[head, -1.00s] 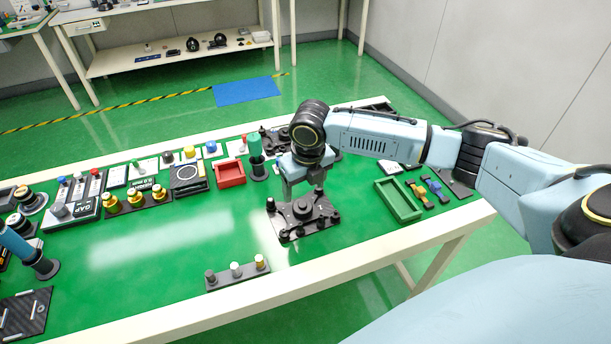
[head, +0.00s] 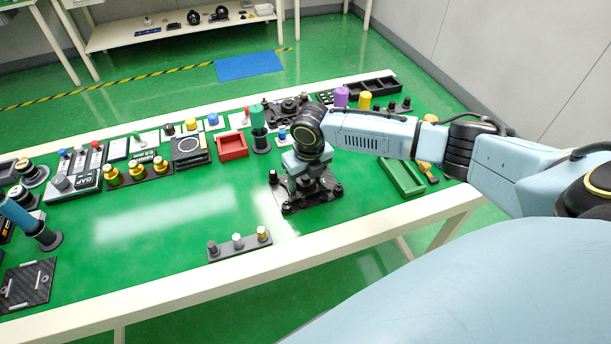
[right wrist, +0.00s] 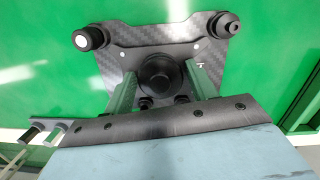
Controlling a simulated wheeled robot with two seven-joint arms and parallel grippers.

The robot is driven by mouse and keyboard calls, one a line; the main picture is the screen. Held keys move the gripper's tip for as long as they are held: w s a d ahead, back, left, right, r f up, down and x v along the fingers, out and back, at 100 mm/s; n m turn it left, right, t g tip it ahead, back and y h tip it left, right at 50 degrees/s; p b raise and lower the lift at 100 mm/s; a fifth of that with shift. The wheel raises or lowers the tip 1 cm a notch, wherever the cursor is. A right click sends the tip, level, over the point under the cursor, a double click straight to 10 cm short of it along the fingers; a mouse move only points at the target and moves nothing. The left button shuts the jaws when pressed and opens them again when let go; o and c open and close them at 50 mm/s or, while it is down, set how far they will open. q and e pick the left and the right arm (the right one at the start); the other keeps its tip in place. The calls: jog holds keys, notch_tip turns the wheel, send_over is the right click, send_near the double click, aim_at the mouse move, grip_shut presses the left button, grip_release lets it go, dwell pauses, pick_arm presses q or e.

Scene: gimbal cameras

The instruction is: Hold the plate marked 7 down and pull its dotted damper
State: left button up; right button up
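The dark carbon plate (head: 290,206) lies on the green table in the head view, with knobs at its corners and a round black knob in its middle. In the right wrist view the plate (right wrist: 195,50) carries a small white mark, too small to read surely as 7. A knob with a white dot, the dotted damper (right wrist: 83,40), stands at its upper left corner; a plain dark knob (right wrist: 229,25) stands at its upper right. My right gripper (right wrist: 161,80) is low over the plate, fingers apart on either side of the middle knob (right wrist: 158,72); contact is unclear. My left gripper is out of view.
A bar with three pegs (head: 238,246) lies near the table's front edge. A green tray (head: 402,177) is right of the plate. A red tray (head: 232,146) and a dark green cylinder (head: 258,128) stand behind it.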

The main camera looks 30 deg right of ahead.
jog(key=c, duration=0.8)
jog(key=shift+s+f, duration=0.1)
jog(key=shift+f, duration=0.05)
dwell(0.8)
jog(key=o, duration=1.2)
